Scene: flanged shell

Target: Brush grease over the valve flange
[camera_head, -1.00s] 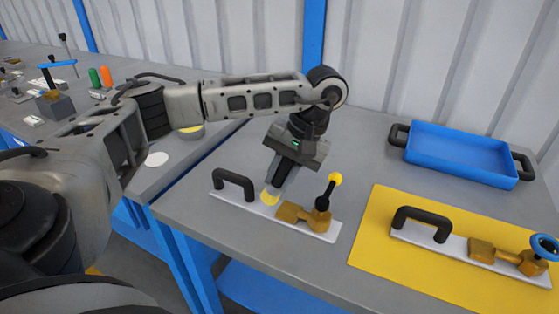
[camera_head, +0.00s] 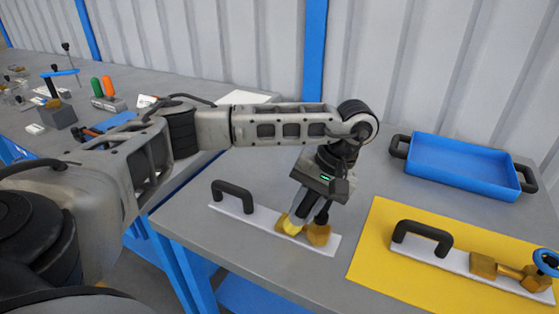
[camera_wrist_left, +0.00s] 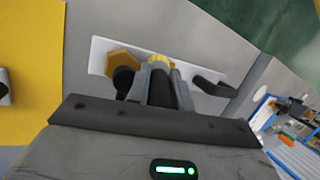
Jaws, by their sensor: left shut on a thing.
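A brass valve (camera_head: 318,236) with a black lever sits on a white plate (camera_head: 262,217) with a black handle (camera_head: 232,193). My left gripper (camera_head: 296,217) points down over this valve, shut on a brush, of which only a pale yellow tip (camera_head: 290,227) shows. The tip is at the valve's left part; whether it touches cannot be told. In the left wrist view, the yellow tip (camera_wrist_left: 158,60) shows beyond the fingers, beside the brass hexagonal end (camera_wrist_left: 123,60). My right gripper is out of view.
A second plate with a black handle (camera_head: 424,232) and a brass valve with a blue handwheel (camera_head: 546,262) lies on a yellow mat (camera_head: 375,265) at right. A blue tray (camera_head: 460,165) stands behind it. Several tools stand on the left bench. Grey table is bare around the first plate.

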